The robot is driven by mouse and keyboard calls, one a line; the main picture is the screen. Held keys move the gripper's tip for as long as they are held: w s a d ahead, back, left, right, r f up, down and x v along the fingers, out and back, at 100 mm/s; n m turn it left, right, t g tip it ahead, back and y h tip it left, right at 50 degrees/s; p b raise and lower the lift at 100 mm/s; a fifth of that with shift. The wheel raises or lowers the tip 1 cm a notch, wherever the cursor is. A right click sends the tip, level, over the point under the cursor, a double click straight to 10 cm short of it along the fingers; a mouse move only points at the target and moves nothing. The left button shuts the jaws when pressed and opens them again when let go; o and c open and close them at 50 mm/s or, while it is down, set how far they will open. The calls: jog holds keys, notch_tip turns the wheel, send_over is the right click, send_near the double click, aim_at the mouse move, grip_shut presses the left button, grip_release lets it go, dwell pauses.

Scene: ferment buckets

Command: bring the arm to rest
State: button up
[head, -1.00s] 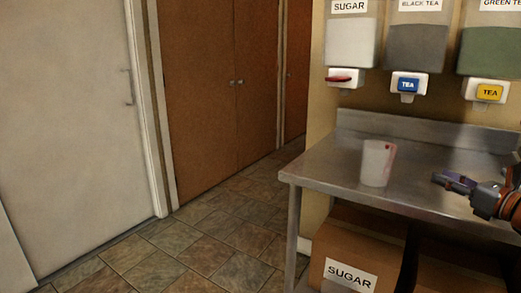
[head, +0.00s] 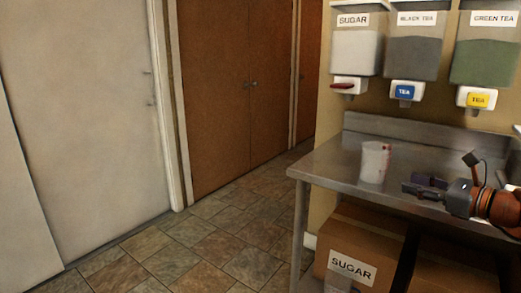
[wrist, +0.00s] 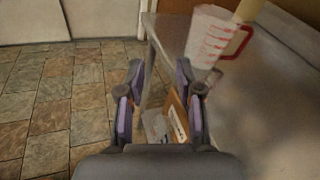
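My gripper (head: 425,188) is at the right in the head view, at about the height of the steel table's top. In the wrist view my gripper (wrist: 160,85) has its two fingers spread apart with nothing between them. A measuring cup (head: 375,162) stands upright on the steel table (head: 325,165), to the left of my gripper and apart from it. In the wrist view the cup (wrist: 213,35) shows red markings and a red handle, beyond the right finger.
Sugar (head: 355,52), black tea (head: 413,58) and green tea (head: 487,62) dispensers hang on the wall above the table. A cardboard box labelled SUGAR (head: 350,240) sits below. The tiled floor (head: 200,245) at the left is clear, before a white door (head: 85,110) and brown doors (head: 240,90).

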jog(key=s+a+n+g+p, duration=0.4)
jog(key=a+n, duration=0.1)
jog(key=a, duration=0.4)
jog(key=s+a+r+n+g+p, duration=0.1)
jog(key=s+a+n+g+p, duration=0.25)
jog(key=a+n, duration=0.45)
jog(key=s+a+n+g+p, duration=0.3)
jog(key=s+a+g+p, duration=0.15)
jog(key=a, duration=0.65)
jog(key=s+d+n+g+h+p, duration=0.2)
jog(key=s+n+h+p, duration=0.2)
jog(key=s, duration=0.6)
jog(key=s+d+r+n+g+h+p, duration=0.1)
jog(key=s+d+n+g+h+p, duration=0.1)
jog(key=s+n+h+p, duration=0.2)
jog(key=s+n+p, duration=0.3)
jog(key=s, duration=0.3)
jog(key=shift+d+n, duration=0.3)
jog(key=shift+d, duration=0.1)
